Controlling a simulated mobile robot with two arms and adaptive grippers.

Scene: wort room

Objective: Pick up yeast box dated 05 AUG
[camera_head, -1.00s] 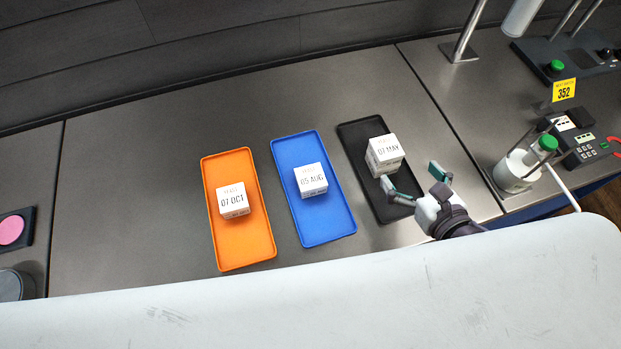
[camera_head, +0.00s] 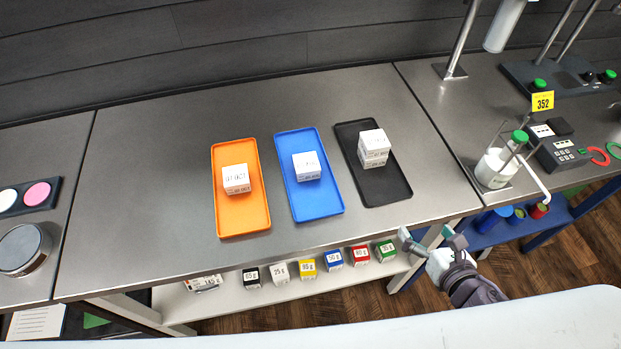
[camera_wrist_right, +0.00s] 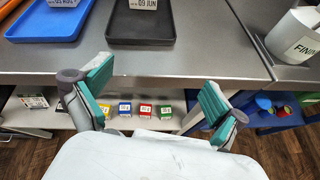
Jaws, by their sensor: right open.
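The white yeast box dated 05 AUG (camera_head: 307,166) sits upright on the blue tray (camera_head: 325,207), the middle of three. Its date was legible a second ago and is faint in the head view now. In the right wrist view the lower part of this box (camera_wrist_right: 64,3) shows at the top edge on the blue tray (camera_wrist_right: 45,28). My right gripper (camera_head: 428,238) is open and empty, off the table's front edge, to the right of and nearer than the box. Its two teal-padded fingers (camera_wrist_right: 155,90) are spread in the wrist view. My left gripper is not in view.
An orange tray (camera_head: 243,222) holds a 07 OCT box (camera_head: 236,179). A black tray (camera_head: 390,187) holds two stacked boxes (camera_head: 374,149). A lower shelf (camera_head: 230,308) carries several small weight-labelled boxes. A white green-capped vessel (camera_head: 494,170) stands right. Bare table lies left of the trays.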

